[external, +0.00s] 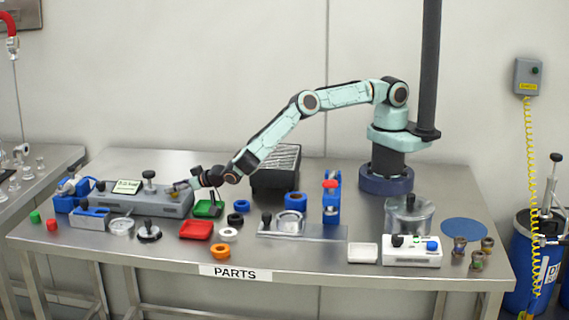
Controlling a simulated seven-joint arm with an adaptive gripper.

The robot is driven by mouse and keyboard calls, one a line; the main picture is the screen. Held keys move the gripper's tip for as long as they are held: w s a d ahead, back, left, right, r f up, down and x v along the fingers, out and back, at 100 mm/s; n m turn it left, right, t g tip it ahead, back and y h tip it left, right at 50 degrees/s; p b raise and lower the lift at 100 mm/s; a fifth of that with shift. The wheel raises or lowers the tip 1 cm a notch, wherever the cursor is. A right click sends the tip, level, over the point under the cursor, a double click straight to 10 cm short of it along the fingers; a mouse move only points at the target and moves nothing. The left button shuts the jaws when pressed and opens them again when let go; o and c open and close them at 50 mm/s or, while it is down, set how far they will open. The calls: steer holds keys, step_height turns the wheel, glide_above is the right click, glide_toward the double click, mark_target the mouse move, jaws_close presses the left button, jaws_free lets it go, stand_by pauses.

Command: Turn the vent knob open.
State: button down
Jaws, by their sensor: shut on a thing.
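A long grey unit (140,201) with a small lit display (127,187) stands at the left of the table. A black knob (149,175) rises from its top. A small brass-coloured knob (177,187) sits at the unit's right end; I take it to be the vent knob. My gripper (182,186) reaches it from the right, low over the unit, and is shut on it. The fingers are small here and partly hide the knob, so its turn angle cannot be read.
Green (208,208) and red (196,230) trays and several rings lie in front and right of the unit. A black bin (275,170) stands behind. A blue clamp-like stand (332,198) and a clear pot (409,214) are farther right. Bare tabletop shows between them.

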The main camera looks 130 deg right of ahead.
steer(key=shift+f+g, duration=0.1)
steer(key=shift+g, duration=0.2)
stand_by(0.4)
steer(key=c, duration=0.8)
jaws_free()
steer(key=v, duration=1.2)
steer(key=shift+f, duration=0.1)
